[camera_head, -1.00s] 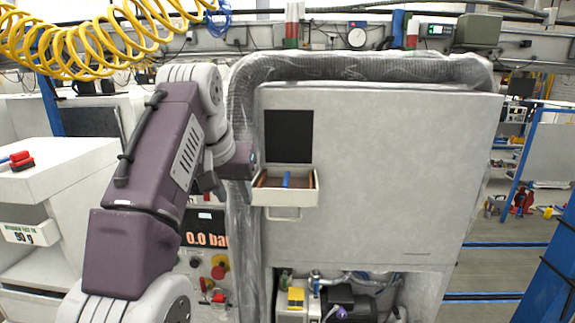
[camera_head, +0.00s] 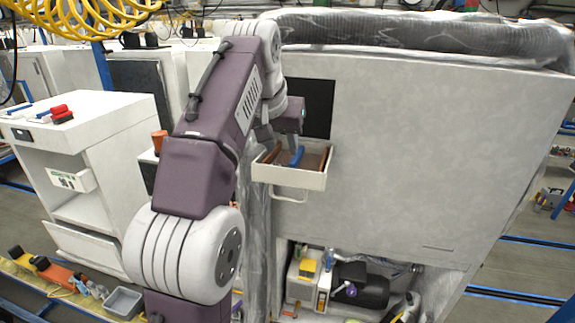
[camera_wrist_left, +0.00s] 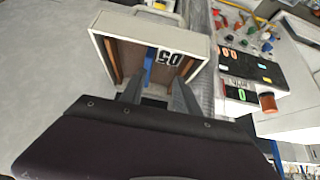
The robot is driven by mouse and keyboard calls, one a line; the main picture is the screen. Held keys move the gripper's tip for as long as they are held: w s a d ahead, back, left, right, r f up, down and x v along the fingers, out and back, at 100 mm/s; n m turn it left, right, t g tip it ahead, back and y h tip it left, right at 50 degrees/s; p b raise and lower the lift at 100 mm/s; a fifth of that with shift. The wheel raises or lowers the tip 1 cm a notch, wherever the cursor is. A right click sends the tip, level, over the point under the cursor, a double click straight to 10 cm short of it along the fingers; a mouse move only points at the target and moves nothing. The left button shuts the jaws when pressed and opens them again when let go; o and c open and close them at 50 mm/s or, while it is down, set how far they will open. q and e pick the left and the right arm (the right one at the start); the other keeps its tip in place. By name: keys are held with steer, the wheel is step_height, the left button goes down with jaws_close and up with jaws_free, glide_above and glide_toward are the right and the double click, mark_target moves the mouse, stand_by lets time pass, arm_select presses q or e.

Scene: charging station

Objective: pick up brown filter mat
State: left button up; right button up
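A small cream drawer (camera_head: 292,178) juts from the front of the large grey cabinet. Brown material, apparently the brown filter mat (camera_head: 315,159), lines it, with a blue strip (camera_head: 297,157) across it. Contact with the mat cannot be told. My right gripper is not in view.
The grey cabinet (camera_head: 420,150) fills the right, with a dark panel above the drawer. A white cabinet (camera_head: 100,130) stands at left. Pump equipment (camera_head: 350,285) sits below the drawer. An orange cylinder (camera_wrist_left: 268,102) and a pressure display (camera_wrist_left: 245,95) are beside the drawer in the wrist view.

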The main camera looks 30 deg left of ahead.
mark_target(304, 160)
arm_select(q)
steer(key=w+f, duration=0.1)
steer(key=w, duration=0.1)
steer(key=w+d+f, duration=0.1)
steer(key=w+f, duration=0.1)
steer(key=w, duration=0.1)
steer(key=w+d+f, duration=0.1)
steer(key=w, duration=0.1)
steer(key=shift+w+f+p, duration=0.2)
steer(key=shift+f+p, duration=0.1)
steer(key=shift+s+a+r, duration=0.1)
steer(key=shift+s+a, duration=0.3)
steer(key=shift+s, duration=0.25)
steer(key=shift+s+a+r, duration=0.1)
steer(key=shift+s+a, duration=0.25)
steer(key=shift+s, duration=0.25)
steer(key=shift+c, duration=0.6)
steer(key=shift+s+a, duration=0.1)
steer(key=shift+s, duration=0.1)
steer(key=c, duration=0.5)
steer(key=shift+w, duration=0.15)
jaws_close()
steer(key=shift+w+d+f, duration=0.1)
steer(key=shift+w+d, duration=0.15)
steer(key=shift+d, duration=0.25)
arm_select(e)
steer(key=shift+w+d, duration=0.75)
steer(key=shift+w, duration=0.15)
